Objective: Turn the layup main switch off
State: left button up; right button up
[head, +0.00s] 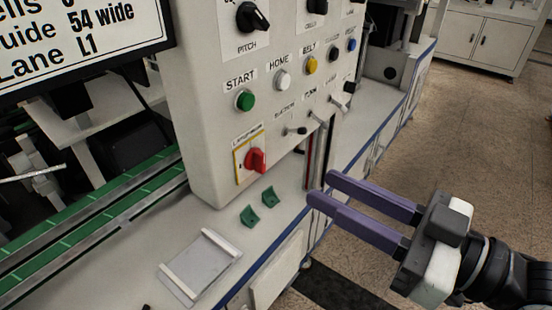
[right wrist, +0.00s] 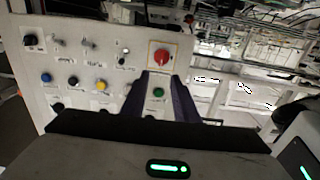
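The main switch is a red rotary knob (head: 256,160) on a yellow-edged plate, low on the white control panel (head: 205,120). Its small label is too blurred to read surely, and I cannot tell its exact turn position. It also shows in the right wrist view as a red knob (right wrist: 161,56), beyond the fingertips. My right gripper (head: 319,185) has two purple fingers, apart and empty, pointing left to the right of the panel's lower edge. It is clear of the knob. In the right wrist view the fingers (right wrist: 167,84) frame the green button. My left gripper is not in view.
The green START button (head: 245,100) sits just above the knob. White, yellow and blue buttons and small toggle levers (head: 297,130) lie to its right. Below are two green brackets (head: 250,215) and a grey tray (head: 200,265) on the bench. Open floor lies right.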

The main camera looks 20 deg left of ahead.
aim_at(264, 157)
jog(key=p+x, duration=0.1)
jog(key=x, duration=0.2)
jog(key=p+x, duration=0.1)
jog(key=x, duration=0.2)
jog(key=p+x, duration=0.1)
jog(key=x, duration=0.2)
jog(key=shift+s+r, duration=0.15)
jog(key=shift+r, duration=0.2)
jog(key=shift+a+f, duration=0.1)
jog(key=shift+a, duration=0.5)
grip_shut()
